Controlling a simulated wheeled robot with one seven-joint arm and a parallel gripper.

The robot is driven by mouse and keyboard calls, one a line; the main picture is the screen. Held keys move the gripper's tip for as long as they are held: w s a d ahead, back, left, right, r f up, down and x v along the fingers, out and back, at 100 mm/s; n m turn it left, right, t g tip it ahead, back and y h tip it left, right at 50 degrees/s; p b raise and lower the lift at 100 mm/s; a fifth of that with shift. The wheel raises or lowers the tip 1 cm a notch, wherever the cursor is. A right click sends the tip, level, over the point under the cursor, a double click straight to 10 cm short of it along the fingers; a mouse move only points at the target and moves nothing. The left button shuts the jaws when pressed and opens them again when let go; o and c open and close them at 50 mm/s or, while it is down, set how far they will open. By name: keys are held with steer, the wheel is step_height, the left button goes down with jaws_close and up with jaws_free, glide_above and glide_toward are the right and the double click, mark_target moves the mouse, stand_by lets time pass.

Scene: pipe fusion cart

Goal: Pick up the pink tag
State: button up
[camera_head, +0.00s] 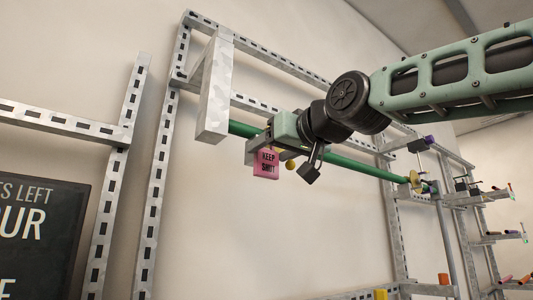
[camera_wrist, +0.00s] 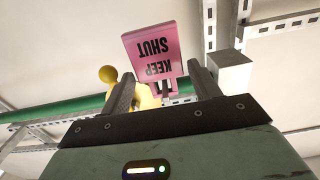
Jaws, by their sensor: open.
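The pink tag (camera_head: 265,164) is marked "KEEP SHUT" and hangs just below the green pipe in the head view. In the wrist view the tag (camera_wrist: 152,48) appears upside down, in front of my gripper. In the head view my gripper (camera_head: 262,143) is right by the tag and partly hides the pipe.
The green pipe (camera_head: 355,166) runs across behind my gripper. A yellow knob (camera_head: 291,165) and a dark padlock-shaped part (camera_head: 311,174) are close on the right. A grey metal post (camera_head: 215,90) stands at the left. Racks with small items (camera_head: 490,235) are far right.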

steer(key=x, duration=0.2)
steer(key=shift+w+a+r, duration=0.1)
steer(key=shift+w+a, duration=0.05)
steer(key=shift+w, duration=0.05)
steer(key=c, duration=0.7)
